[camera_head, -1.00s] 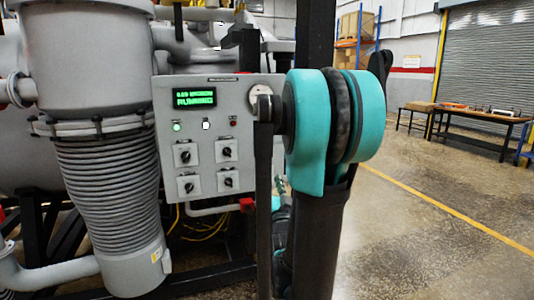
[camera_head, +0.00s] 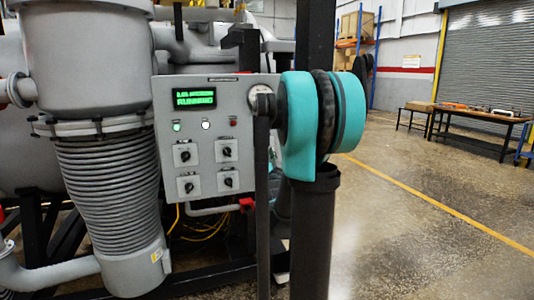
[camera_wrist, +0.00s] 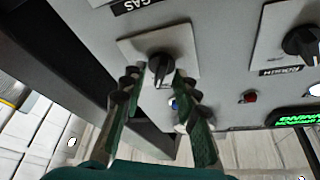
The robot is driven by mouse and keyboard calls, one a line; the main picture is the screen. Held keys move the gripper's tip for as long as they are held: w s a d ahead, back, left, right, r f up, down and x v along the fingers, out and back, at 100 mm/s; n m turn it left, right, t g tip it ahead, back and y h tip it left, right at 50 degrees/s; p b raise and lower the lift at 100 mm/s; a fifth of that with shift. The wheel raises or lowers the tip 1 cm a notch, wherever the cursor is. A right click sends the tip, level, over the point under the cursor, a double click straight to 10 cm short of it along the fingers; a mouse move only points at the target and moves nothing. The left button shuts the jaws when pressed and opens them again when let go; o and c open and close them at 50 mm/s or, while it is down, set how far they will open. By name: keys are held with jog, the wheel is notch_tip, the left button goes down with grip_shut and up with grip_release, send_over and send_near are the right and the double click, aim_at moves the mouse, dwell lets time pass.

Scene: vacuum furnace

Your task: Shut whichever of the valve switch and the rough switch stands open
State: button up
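A black rotary switch (camera_wrist: 160,66) on a pale square plate sits between my fingertips in the wrist view. Its label is hidden, so I cannot tell its name. My gripper (camera_wrist: 155,82) is open, with one finger on each side of this switch and a gap apparent around its handle. The rough switch (camera_wrist: 302,42) is to the right, with an upside-down ROUGH label. In the head view it appears to be the upper right visible switch (camera_head: 226,151). My gripper and the switch between its fingers are hidden behind my arm there.
The grey control panel (camera_head: 205,105) has a green-lit display (camera_head: 194,98), several lamps and more switches. A grey ribbed column (camera_head: 108,195) stands to its left. A table (camera_head: 475,118) stands at far right, with open floor before it.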

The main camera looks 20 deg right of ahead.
grip_shut()
jog(key=shift+n, duration=0.5)
jog(key=n+y, duration=0.1)
jog(key=n, duration=0.1)
jog(key=n+y, duration=0.2)
jog(key=n, duration=0.1)
jog(key=n+t+y, duration=0.1)
jog(key=n, duration=0.1)
jog(key=shift+d+n+y, duration=0.25)
jog(key=shift+n+y, duration=0.05)
jog(key=shift+n, duration=0.1)
jog(key=n+y, duration=0.2)
jog(key=n, duration=0.2)
jog(key=n+g+y, duration=0.1)
jog(key=n+y, duration=0.1)
jog(key=n, duration=0.2)
jog(key=shift+n+y, duration=0.3)
grip_release()
